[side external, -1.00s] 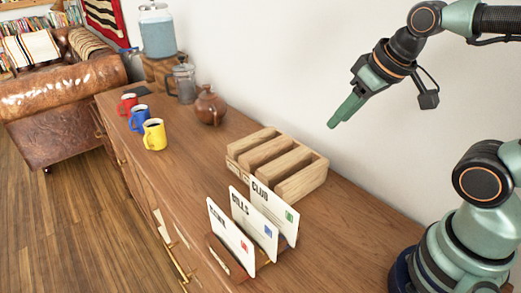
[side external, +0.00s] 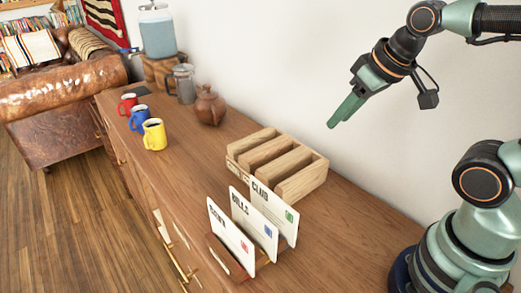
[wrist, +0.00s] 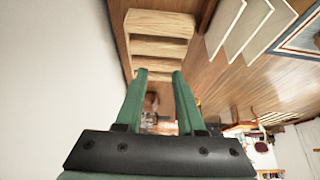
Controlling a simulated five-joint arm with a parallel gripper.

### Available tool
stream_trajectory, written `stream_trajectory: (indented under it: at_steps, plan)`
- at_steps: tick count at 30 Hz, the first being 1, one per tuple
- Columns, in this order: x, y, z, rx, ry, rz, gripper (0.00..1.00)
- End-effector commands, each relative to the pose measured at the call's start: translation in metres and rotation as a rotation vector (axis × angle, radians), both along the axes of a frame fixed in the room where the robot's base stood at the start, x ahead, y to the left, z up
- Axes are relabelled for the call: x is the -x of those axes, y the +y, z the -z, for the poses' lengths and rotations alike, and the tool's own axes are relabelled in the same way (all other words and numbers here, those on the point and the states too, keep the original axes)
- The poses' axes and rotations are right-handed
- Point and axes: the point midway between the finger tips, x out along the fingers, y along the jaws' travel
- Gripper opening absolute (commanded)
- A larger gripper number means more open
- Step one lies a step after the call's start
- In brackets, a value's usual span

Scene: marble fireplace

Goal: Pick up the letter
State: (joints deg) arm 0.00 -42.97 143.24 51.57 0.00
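Three white letters stand upright in a low wooden holder (side external: 218,254) near the front of the sideboard. The rear letter (side external: 274,209) reads CLUB and has a green stamp. The middle letter (side external: 254,223) reads BILLS and has a blue stamp. The front letter (side external: 231,238) has a red stamp, and its word is hard to read. In the wrist view pale letter panels (wrist: 238,27) show at the top right. My gripper (side external: 331,125) is high above the sideboard, behind and to the right of the letters. Its green fingers (wrist: 159,72) are apart with nothing between them.
A slotted wooden rack (side external: 315,180) sits behind the letters; it also shows in the wrist view (wrist: 160,20). Red (side external: 127,104), blue (side external: 139,118) and yellow (side external: 154,135) mugs and a brown teapot (side external: 209,107) stand farther left. The wall is close behind.

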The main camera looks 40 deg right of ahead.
Motion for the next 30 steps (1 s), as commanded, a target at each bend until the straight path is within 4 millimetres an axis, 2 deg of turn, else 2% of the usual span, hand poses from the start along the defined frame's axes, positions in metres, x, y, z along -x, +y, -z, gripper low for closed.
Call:
stream_trajectory:
  at_steps: [8, 9, 16, 20, 23, 30]
  plan:
    - [0.000, 0.000, 0.000, 0.000, 0.000, 0.000, 0.38]
    - [0.000, 0.000, 0.000, 0.000, 0.000, 0.000, 0.44]
    - [0.000, 0.000, 0.000, 0.000, 0.000, 0.000, 0.44]
    - [-0.005, 0.008, -0.002, -0.011, 0.022, -0.008, 0.44]
    - [-0.014, 0.026, -0.004, -0.032, 0.067, -0.016, 0.44]
    - [-0.042, 0.099, -0.003, -0.071, 0.234, -0.030, 0.44]
